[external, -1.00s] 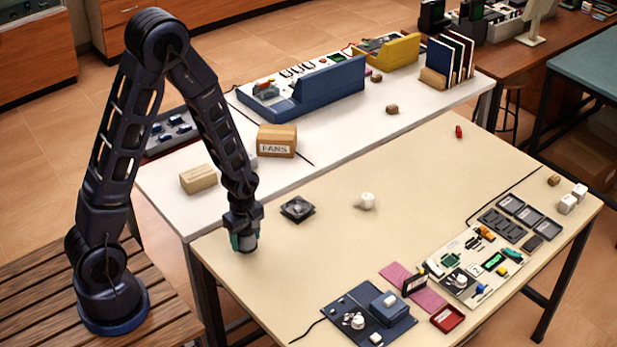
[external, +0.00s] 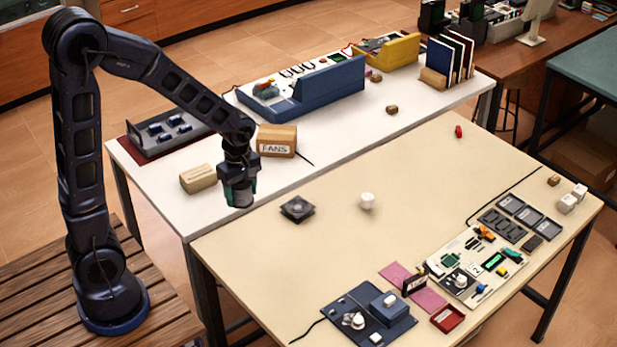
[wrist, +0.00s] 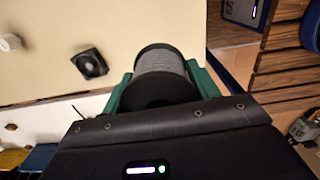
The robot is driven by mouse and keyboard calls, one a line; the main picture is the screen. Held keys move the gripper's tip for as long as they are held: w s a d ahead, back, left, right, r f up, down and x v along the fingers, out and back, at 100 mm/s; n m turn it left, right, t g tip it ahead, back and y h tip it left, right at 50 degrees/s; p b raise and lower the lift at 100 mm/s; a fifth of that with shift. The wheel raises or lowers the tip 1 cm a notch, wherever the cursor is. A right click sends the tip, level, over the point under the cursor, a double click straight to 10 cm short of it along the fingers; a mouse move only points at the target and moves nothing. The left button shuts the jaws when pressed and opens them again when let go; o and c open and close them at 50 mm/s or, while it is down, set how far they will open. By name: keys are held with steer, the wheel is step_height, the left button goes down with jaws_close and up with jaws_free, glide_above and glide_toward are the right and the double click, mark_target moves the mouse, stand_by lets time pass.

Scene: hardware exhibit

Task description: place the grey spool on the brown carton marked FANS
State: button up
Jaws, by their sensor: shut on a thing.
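The grey spool (wrist: 160,75) with black flanges sits between the green jaws of my gripper (wrist: 158,88) in the wrist view. My gripper (external: 240,192) is shut on it and holds it above the near left edge of the tables in the external view, where the spool is mostly hidden by the jaws. The brown carton marked FANS (external: 277,141) stands on the white table, behind and to the right of my gripper. Its label faces the camera and its top is bare.
Another light brown carton (external: 198,178) lies on the white table (external: 160,190), left of my gripper. A black fan (external: 297,208) and a white spool-like item (external: 367,201) are on the cream table (external: 330,250). A blue bin (external: 320,85) stands behind the FANS carton.

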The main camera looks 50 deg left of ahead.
steer(key=shift+r, duration=0.35)
steer(key=shift+w+a+r, duration=0.1)
steer(key=shift+w+r, duration=0.05)
steer(key=shift+w, duration=0.2)
steer(key=w+a+r, duration=0.2)
steer(key=w+a, duration=0.1)
steer(key=w, duration=0.3)
steer(key=w+a+r, duration=0.1)
steer(key=w+a, duration=0.2)
steer(key=w, duration=0.4)
step_height(320, 180, up, 4)
glide_above(277, 132)
step_height(277, 132, down, 19)
steer(key=shift+f, duration=0.2)
steer(key=shift+f, duration=0.1)
steer(key=o, duration=1.3)
steer(key=shift+f, duration=0.1)
